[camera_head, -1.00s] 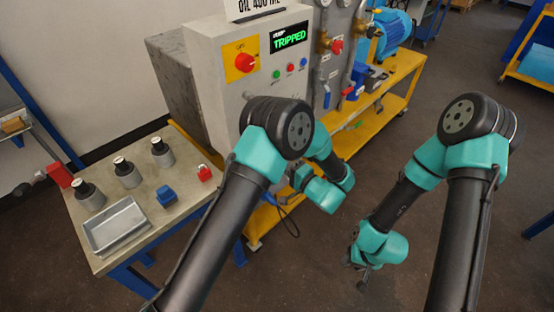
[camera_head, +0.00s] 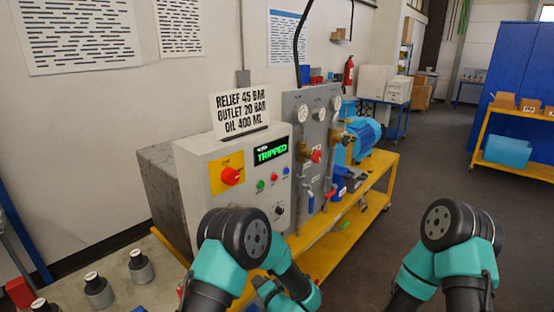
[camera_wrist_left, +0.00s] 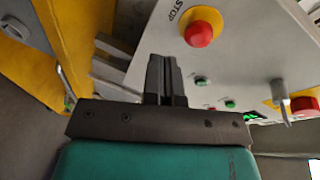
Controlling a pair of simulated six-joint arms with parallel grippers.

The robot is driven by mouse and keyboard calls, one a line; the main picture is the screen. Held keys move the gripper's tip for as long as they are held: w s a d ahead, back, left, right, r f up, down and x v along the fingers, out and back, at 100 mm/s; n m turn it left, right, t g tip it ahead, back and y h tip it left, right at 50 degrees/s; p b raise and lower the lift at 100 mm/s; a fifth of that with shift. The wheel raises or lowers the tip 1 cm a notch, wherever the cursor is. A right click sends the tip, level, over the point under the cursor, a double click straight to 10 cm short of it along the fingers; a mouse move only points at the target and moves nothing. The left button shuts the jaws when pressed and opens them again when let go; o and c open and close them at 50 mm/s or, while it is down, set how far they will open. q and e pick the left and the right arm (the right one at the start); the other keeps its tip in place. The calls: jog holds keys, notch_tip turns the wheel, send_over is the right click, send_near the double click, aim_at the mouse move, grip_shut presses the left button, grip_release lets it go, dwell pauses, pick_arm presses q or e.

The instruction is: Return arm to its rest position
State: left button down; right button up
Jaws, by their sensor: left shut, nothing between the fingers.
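My left gripper (camera_wrist_left: 165,60) is shut and empty in the left wrist view, its two dark fingers together. It is in front of the grey control panel (camera_wrist_left: 240,50), with no contact visible. A red stop button (camera_wrist_left: 199,34) on a yellow disc is just beyond the fingertips. In the head view my left arm (camera_head: 235,245) bends in front of the control cabinet (camera_head: 190,170), its wrist low at the bottom edge; its fingers cannot be made out. My right arm (camera_head: 450,235) is bent at the lower right, and its gripper is below the frame.
The cabinet display (camera_head: 271,151) reads TRIPPED, beside a red knob (camera_head: 231,176). A gauge panel (camera_head: 312,150) and blue motor (camera_head: 362,135) stand on a yellow cart (camera_head: 375,180). Grey flasks (camera_head: 140,268) stand on the left table. Floor is open between the cart and the shelf (camera_head: 530,168).

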pick_arm(q)
jog(key=s+a+f+n+g+h, duration=0.4)
jog(key=s+a+f+h, duration=0.35)
jog(key=a+f, duration=0.35)
jog(key=s+a+f+n+g+h, duration=0.1)
jog(key=s+g, duration=0.3)
jog(key=s, duration=0.5)
jog(key=s+a+f+n+g+h, duration=0.2)
jog(key=s+a+n+g+h, duration=0.2)
jog(key=s, duration=0.6)
jog(key=shift+n, duration=0.3)
